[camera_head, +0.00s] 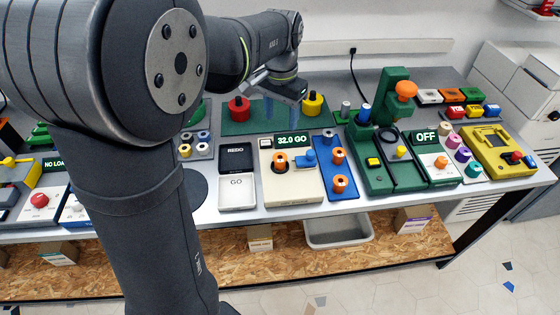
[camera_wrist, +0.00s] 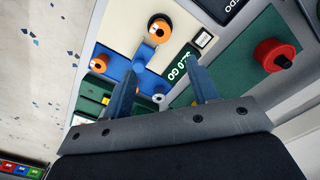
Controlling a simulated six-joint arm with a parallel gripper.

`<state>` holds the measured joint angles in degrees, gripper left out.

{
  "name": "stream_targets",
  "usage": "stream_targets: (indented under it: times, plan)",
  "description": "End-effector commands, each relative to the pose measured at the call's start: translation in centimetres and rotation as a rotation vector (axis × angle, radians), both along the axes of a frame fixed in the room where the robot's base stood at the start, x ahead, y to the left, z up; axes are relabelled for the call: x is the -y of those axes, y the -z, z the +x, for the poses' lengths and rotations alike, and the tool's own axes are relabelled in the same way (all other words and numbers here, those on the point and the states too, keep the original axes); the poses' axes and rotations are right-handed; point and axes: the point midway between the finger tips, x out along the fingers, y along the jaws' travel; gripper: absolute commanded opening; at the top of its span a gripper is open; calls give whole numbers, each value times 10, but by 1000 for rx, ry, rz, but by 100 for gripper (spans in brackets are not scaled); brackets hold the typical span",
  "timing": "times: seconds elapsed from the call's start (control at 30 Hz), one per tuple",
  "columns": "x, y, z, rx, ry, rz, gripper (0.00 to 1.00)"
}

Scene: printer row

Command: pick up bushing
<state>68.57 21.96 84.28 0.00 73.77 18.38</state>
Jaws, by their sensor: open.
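Several bushing-like rings are in view. An orange ring (camera_head: 280,159) sits on a beige gauge (camera_head: 291,197) with a "32.0 GO" display; it also shows in the wrist view (camera_wrist: 160,28). On a blue board (camera_head: 328,171) beside it are two more orange rings, an upper one (camera_head: 338,155) and a lower one (camera_head: 341,183). A grey ring (camera_head: 327,137) is at the board's far end and shows in the wrist view (camera_wrist: 158,98). My gripper (camera_head: 281,108) is open and empty, above the green mat behind the gauge. Its fingers (camera_wrist: 160,75) are apart from every ring.
A red cylinder (camera_head: 238,108) and a yellow cylinder (camera_head: 312,104) stand on the green mat (camera_head: 260,125), close to my gripper. A green press (camera_head: 381,120) rises to the right. My arm hides part of the left bench. A grey bin (camera_head: 338,232) is below.

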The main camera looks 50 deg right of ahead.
Motion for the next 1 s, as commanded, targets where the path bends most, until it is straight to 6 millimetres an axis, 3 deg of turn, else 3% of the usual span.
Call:
stream_targets:
  times: [0.2, 0.4, 0.67, 1.0]
  plan:
    - [-1, 50, 0, -1, -2, 4, 54]
    - [-1, 87, 0, -1, -3, 3, 54]
    - [-1, 106, 0, 0, -4, 1, 54]
    - [-5, 150, 0, 0, -4, 1, 54]
